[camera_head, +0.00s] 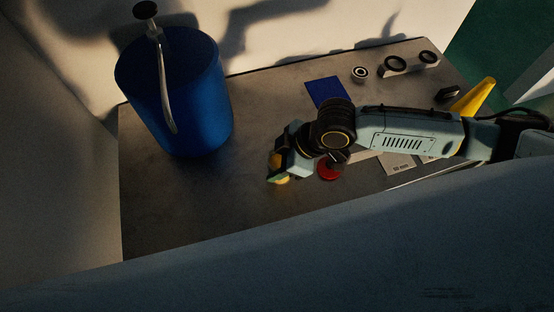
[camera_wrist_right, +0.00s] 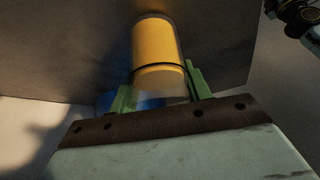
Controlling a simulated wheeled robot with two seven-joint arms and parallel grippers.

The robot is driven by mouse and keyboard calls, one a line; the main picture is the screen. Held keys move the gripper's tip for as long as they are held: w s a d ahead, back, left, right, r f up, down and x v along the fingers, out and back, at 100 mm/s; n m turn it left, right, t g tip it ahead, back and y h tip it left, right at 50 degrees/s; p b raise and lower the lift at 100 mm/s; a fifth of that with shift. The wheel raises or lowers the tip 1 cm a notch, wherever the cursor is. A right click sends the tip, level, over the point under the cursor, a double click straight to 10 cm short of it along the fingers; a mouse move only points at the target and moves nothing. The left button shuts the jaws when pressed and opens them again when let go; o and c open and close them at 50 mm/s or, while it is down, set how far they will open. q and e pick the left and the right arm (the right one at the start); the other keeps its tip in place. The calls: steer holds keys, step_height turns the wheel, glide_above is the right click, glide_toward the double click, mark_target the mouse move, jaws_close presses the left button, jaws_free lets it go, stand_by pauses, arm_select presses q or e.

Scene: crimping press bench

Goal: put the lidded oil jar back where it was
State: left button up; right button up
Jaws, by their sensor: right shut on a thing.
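The oil jar (camera_wrist_right: 158,45) is a yellow-amber cylinder with a thin dark band near the gripper end. In the right wrist view it sits between the two green fingers of my right gripper (camera_wrist_right: 161,88), which is shut on it. In the head view my right gripper (camera_head: 278,167) reaches in from the right over the middle of the bench (camera_head: 190,205), and a little yellow of the jar shows at its tip. I cannot tell whether the jar touches the bench. My left gripper is not in view.
A big blue drum (camera_head: 190,95) with a pump lever stands at the back left. A red round thing (camera_head: 328,170) is close below my wrist. The front left is clear.

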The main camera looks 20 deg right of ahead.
steer(key=o, duration=1.2)
steer(key=shift+c, duration=0.2)
steer(key=p+v, duration=0.1)
steer(key=v, duration=1.1)
